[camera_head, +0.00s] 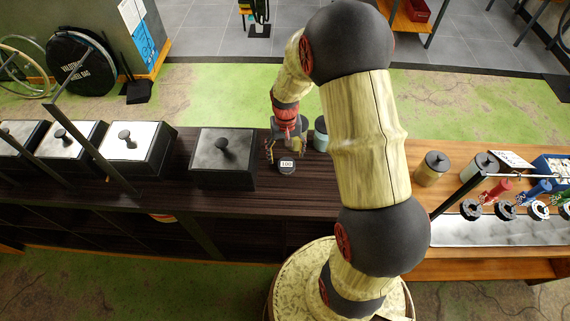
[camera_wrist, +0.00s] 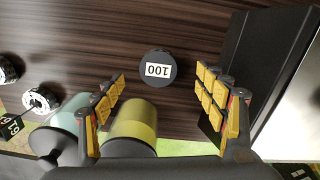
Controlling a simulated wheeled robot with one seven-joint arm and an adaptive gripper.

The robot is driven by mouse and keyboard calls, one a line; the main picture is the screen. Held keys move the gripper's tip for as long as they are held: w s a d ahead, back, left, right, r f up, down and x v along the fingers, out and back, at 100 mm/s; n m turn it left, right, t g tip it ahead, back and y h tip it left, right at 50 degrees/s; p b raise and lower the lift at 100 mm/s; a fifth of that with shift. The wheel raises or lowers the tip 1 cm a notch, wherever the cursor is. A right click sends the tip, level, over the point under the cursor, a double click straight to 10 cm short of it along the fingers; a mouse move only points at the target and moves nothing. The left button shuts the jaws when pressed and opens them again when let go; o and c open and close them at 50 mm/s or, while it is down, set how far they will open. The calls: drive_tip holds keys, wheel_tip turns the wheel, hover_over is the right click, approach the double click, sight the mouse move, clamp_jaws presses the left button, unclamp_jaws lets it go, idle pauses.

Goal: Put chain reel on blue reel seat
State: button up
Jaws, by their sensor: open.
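My gripper (camera_head: 284,140) is open and empty over the dark wood counter. In the wrist view its yellow-padded fingers (camera_wrist: 160,85) stand wide apart. A round black piece labelled "100" (camera_head: 287,166) sits on the counter; in the wrist view it (camera_wrist: 158,80) shows between and beyond the fingertips, apart from both. Several toothed black-and-white reels (camera_head: 506,210) sit at the right by a pale metal tray, near red, blue (camera_head: 536,188) and green pieces. I cannot tell which of these is the blue reel seat. Two reels (camera_wrist: 40,98) show at the wrist view's left.
A yellow cylinder (camera_wrist: 132,120) and a teal cylinder (camera_wrist: 66,122) stand close to my gripper. A black lidded box (camera_head: 224,160) stands left of it, with more boxes beyond. Jars (camera_head: 433,168) and a dark rail (camera_head: 462,192) stand on the right counter.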

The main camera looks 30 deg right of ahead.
sight(286, 164)
drive_tip(key=shift+w+f, duration=0.1)
drive_tip(key=shift+w, duration=0.15)
drive_tip(key=f, duration=0.7)
drive_tip(key=shift+w+d+f, duration=0.1)
drive_tip(key=shift+d+f, duration=0.1)
drive_tip(key=shift+d, duration=0.15)
drive_tip(key=shift+c, duration=1.2)
drive_tip(key=shift+r, duration=0.1)
drive_tip(key=c, duration=1.5)
drive_tip(key=shift+r, duration=0.15)
